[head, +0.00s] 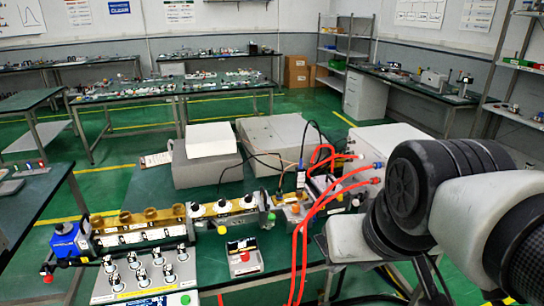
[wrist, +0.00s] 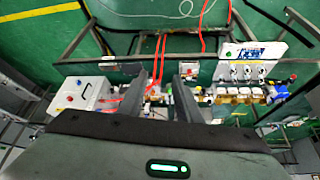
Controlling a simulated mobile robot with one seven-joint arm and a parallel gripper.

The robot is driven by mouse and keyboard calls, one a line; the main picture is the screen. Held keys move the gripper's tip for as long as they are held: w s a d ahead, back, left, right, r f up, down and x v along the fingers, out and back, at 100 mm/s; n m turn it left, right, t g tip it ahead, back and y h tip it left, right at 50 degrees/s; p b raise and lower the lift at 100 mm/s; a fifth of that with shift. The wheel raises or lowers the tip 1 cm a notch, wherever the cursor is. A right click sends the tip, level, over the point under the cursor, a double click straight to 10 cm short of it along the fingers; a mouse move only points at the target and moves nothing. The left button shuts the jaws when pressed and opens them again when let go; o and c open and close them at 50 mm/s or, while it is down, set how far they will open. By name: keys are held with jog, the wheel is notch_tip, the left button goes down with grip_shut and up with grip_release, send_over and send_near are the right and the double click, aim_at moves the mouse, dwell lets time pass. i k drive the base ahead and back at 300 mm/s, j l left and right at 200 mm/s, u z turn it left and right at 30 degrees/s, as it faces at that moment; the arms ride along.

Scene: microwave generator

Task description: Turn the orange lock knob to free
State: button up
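The waveguide assembly (head: 155,226) runs across the bench in the head view. At its right end, an orange-yellow part (head: 294,213) sits below a dark upright piece, beside red cables. I cannot make out for sure which part is the orange lock knob. In the wrist view, my gripper (wrist: 162,80) has its two dark fingers apart with nothing held between them. The bench hardware, with a small orange patch (wrist: 156,113), shows between and beyond the fingers.
Red cables (head: 306,235) loop down from the connectors near my arm. Grey boxes (head: 272,143) stand behind. The wrist view shows a white box (wrist: 84,93) at left.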

aim_at(295, 209)
jog(key=i+l, duration=0.3)
jog(key=i, duration=0.15)
jog(key=i+l+z, duration=0.1)
jog(key=i+l, duration=0.25)
jog(key=i, duration=0.1)
